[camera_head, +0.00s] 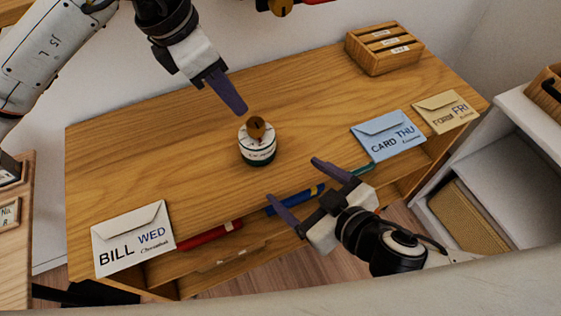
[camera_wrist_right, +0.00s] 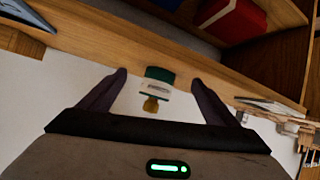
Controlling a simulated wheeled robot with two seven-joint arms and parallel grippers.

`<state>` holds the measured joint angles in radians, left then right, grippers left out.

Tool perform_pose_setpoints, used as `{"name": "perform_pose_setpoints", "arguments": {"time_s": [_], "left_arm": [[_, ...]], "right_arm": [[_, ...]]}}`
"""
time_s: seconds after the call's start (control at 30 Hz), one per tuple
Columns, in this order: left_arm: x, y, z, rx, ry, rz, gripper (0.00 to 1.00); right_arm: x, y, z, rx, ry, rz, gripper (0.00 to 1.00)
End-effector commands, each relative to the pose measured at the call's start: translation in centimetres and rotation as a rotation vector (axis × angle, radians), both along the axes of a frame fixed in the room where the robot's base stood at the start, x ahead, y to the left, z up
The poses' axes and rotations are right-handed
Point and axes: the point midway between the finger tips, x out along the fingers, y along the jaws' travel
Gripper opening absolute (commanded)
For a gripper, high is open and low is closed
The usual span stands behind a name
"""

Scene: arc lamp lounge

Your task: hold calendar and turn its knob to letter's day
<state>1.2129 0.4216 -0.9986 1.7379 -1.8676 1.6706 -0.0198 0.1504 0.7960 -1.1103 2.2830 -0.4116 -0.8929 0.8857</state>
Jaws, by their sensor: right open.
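The calendar (camera_head: 258,155) is a small round white drum with green bands and a brown knob (camera_head: 256,128) on top. It stands upright on the wooden desk; its day lettering is too small to read. In the right wrist view the calendar (camera_wrist_right: 158,87) shows between the fingers, farther off. My right gripper (camera_head: 294,180) is open and empty at the desk's front edge, apart from the calendar. My left gripper (camera_head: 240,110) hangs just above and behind the calendar, its fingers overlapping. Letters read BILL WED (camera_head: 133,238), CARD THU (camera_head: 389,136) and FRI (camera_head: 446,111).
A slotted wooden rack (camera_head: 384,50) stands at the desk's back right. Red (camera_head: 210,236) and blue (camera_head: 296,199) items lie in the open shelf under the desk top (camera_head: 130,150). A white shelf unit stands at the right. The desk left of the calendar is clear.

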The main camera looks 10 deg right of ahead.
Motion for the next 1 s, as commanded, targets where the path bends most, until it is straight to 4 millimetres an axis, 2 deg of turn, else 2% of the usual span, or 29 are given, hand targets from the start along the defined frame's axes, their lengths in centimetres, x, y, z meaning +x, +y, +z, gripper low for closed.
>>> {"name": "perform_pose_setpoints", "arguments": {"time_s": [0.13, 0.37, 0.8, 1.0], "left_arm": [[0.0, 0.0, 0.0, 0.0, 0.0, 0.0, 0.31], [0.0, 0.0, 0.0, 0.0, 0.0, 0.0, 0.31], [0.0, 0.0, 0.0, 0.0, 0.0, 0.0, 0.31], [0.0, 0.0, 0.0, 0.0, 0.0, 0.0, 0.31]], "right_arm": [[2.5, 2.4, 1.3, 0.136, -0.024, -0.045, 0.83], [4.5, 3.7, 1.5, 0.208, -0.022, -0.084, 0.83], [10.4, 6.7, -1.2, 0.206, -0.022, -0.084, 0.83], [12.0, 7.5, -2.1, 0.206, -0.02, -0.085, 0.83]]}}
